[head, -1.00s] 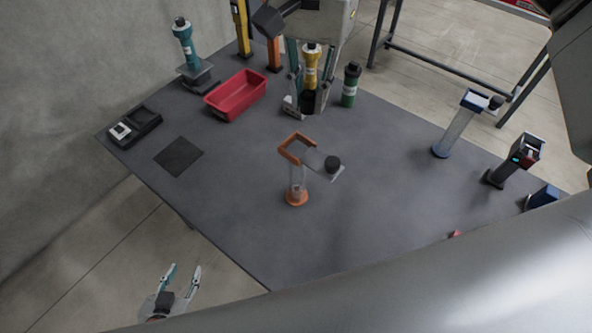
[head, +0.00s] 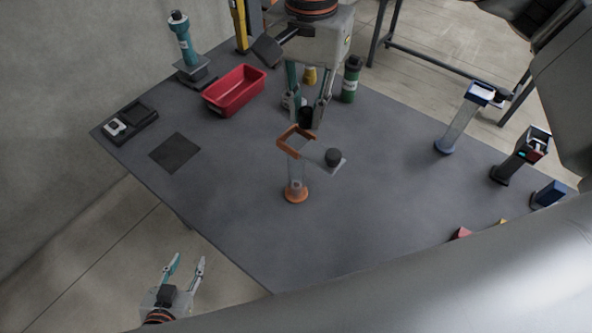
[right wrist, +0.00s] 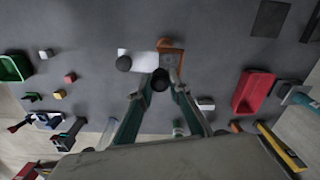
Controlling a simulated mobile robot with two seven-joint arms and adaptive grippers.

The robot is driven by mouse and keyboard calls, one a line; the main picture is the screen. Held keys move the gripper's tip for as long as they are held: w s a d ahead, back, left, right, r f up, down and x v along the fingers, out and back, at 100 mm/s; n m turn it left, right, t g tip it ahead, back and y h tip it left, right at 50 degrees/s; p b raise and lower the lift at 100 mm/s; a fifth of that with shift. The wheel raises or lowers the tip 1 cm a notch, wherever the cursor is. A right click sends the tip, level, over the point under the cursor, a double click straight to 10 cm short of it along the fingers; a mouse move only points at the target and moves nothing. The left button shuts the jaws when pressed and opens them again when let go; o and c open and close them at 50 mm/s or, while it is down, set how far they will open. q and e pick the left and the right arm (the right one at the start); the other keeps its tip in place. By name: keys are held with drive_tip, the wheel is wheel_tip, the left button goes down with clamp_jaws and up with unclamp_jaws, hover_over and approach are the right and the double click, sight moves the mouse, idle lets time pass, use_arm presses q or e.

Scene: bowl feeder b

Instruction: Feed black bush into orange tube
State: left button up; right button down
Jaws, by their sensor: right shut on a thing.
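A black bush (head: 306,118) is held between the fingertips of my right gripper (head: 308,119), above the table. In the right wrist view the bush (right wrist: 160,79) sits between the two fingertips, just below the orange bracket (right wrist: 171,46) in the picture. The orange tube (head: 296,170) stands upright, with an orange base, a clear body and an orange bracket on top. My left gripper (head: 185,268) is open and empty, off the table's front-left edge.
A red bin (head: 235,91), a teal tube (head: 184,45) and a dark square mat (head: 175,153) are on the left. A green tube (head: 350,80) and a partly hidden yellow tube (head: 310,74) stand behind my right gripper. A blue-topped stand (head: 460,120) is right. The front-centre table is clear.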

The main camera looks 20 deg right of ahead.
drive_tip(key=c, duration=1.8)
unclamp_jaws()
wheel_tip(320, 180, up, 12)
drive_tip(key=shift+r, duration=0.1)
